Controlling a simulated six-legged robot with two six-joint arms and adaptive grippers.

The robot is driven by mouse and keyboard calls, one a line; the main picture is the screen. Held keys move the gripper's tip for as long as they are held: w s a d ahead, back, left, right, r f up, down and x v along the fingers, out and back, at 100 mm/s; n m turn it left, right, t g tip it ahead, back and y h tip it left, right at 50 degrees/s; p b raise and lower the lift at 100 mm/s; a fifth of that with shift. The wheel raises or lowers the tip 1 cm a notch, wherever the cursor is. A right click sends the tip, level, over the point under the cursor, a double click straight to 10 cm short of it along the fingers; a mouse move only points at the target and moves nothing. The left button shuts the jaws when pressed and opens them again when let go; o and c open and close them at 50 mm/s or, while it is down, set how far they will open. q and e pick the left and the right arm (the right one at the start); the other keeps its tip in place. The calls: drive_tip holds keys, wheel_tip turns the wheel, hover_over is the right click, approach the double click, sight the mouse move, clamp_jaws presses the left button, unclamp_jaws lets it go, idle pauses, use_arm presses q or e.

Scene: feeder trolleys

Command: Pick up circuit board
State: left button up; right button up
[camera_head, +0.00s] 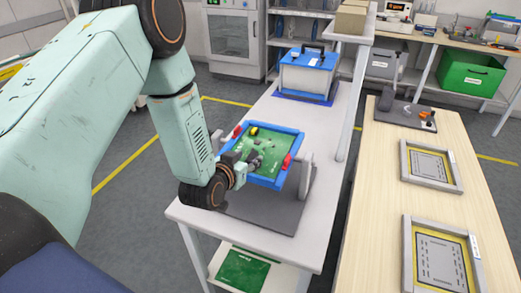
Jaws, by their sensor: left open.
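A green circuit board (265,154) lies in a blue frame with red clips, held tilted on a stand over a dark grey base plate (280,209) on the white table. My left gripper (254,160) is open and reaches over the board's left part from the left. Its fingers are small and dark here, and I cannot tell whether they touch the board. My gripper and wrist hide the board's lower left edge. Another green board (243,272) lies on the shelf under the table. My right gripper is not in view.
A blue-lidded box (307,72) stands on a blue mat further back on the white table. An upper shelf post (352,105) rises at the table's right edge. A wooden table (387,165) with framed panels stands to the right.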

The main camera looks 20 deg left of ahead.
sight(253, 153)
use_arm(q)
drive_tip(key=shift+w+f, duration=0.15)
drive_tip(key=shift+w, duration=0.25)
drive_tip(key=w+f, duration=0.1)
drive_tip(key=w+a, duration=0.1)
drive_tip(key=w, duration=0.1)
drive_tip(key=shift+a+f, duration=0.1)
drive_tip(key=shift+f, duration=0.25)
drive_tip(key=shift+w+f, duration=0.15)
drive_tip(key=shift+w, duration=0.3)
drive_tip(key=shift+d, duration=0.45)
drive_tip(key=shift+a, duration=0.4)
drive_tip(key=c, duration=0.5)
drive_tip(key=shift+d, duration=0.35)
clamp_jaws()
drive_tip(key=shift+w+a, duration=0.1)
drive_tip(key=shift+a, duration=0.15)
